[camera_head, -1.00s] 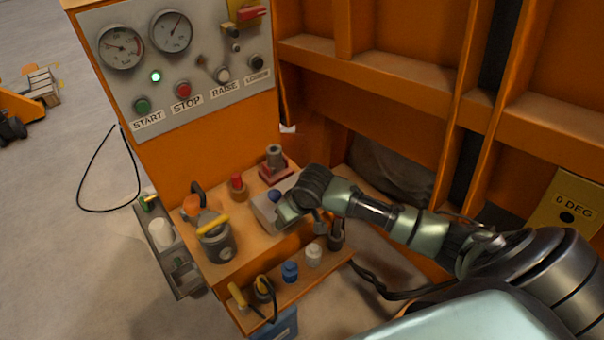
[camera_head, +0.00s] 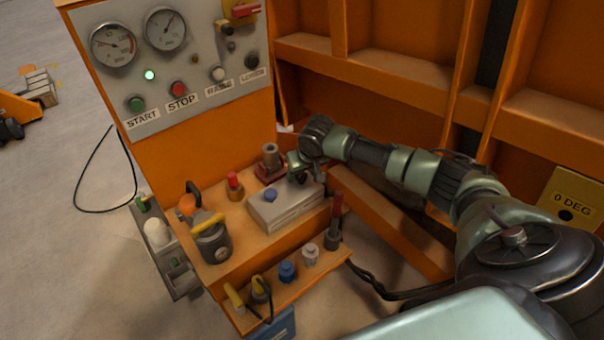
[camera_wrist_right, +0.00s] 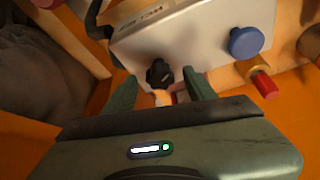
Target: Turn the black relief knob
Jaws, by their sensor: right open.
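The black relief knob (camera_wrist_right: 159,72) stands on the face of a grey valve block (camera_wrist_right: 195,35), with part of a printed label beside it. In the right wrist view my right gripper (camera_wrist_right: 161,88) is open, with one finger on each side just short of the knob. I cannot tell whether the fingers touch it. In the head view my right gripper (camera_head: 301,170) is over the far right end of the grey block (camera_head: 285,212) and mostly hides the knob there. My left gripper is not in view.
A blue knob (camera_head: 270,195) is on the same block. A red-topped fitting (camera_head: 234,184), a pump with a yellow handle (camera_head: 210,240) and a red-handled lever (camera_head: 335,215) stand nearby. The control panel (camera_head: 180,60) rises behind. Orange frame walls are close on the right.

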